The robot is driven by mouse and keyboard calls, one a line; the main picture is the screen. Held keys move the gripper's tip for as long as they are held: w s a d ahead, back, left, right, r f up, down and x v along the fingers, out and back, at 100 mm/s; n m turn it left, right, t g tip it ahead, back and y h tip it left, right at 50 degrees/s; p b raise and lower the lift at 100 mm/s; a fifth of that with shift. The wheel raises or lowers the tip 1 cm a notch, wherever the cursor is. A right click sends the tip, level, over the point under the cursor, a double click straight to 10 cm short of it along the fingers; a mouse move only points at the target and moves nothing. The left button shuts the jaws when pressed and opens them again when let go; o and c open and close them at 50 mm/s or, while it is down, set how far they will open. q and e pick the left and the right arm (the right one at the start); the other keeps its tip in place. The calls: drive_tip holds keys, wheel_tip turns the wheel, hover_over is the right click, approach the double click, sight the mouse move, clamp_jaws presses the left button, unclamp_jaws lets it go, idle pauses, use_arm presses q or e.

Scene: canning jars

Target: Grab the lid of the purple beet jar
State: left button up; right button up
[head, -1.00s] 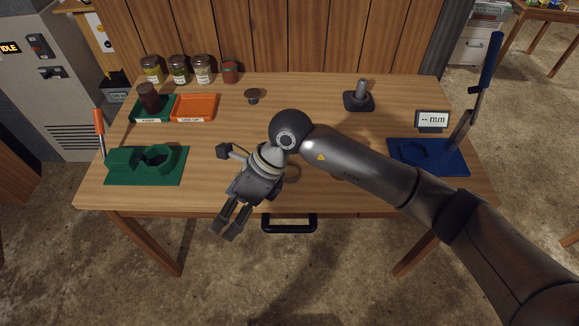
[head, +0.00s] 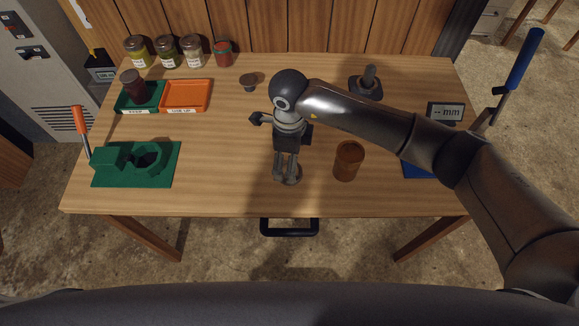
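A jar with dark purple-red contents and a dark lid (head: 133,84) stands upright in the green tray at the back left of the table in the head view. My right gripper (head: 287,178) is far to its right, pointing down over the front middle of the table. Its fingers are apart, over a round greyish disc (head: 291,174), perhaps a lid, partly hidden by them. I cannot tell whether they touch it. My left gripper is not in view.
The green tray (head: 152,107) adjoins an orange tray (head: 187,94). Several lidded jars (head: 166,51) line the back. A green fixture (head: 160,172) sits front left. A brown cylinder (head: 348,162) stands right of the gripper. A small display (head: 445,112) and blue-handled lever (head: 522,62) are at right.

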sight(299, 177)
drive_tip(key=shift+f, duration=0.6)
drive_tip(key=f, duration=0.1)
drive_tip(key=f+p, duration=0.1)
drive_tip(key=f, duration=0.1)
drive_tip(key=f+p, duration=0.1)
drive_tip(key=f, duration=0.1)
drive_tip(key=shift+w+d, duration=0.15)
drive_tip(key=shift+d, duration=0.1)
drive_tip(key=shift+c, duration=0.6)
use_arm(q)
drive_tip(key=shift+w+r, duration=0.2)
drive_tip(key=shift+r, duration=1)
use_arm(e)
drive_tip(key=c, duration=0.7)
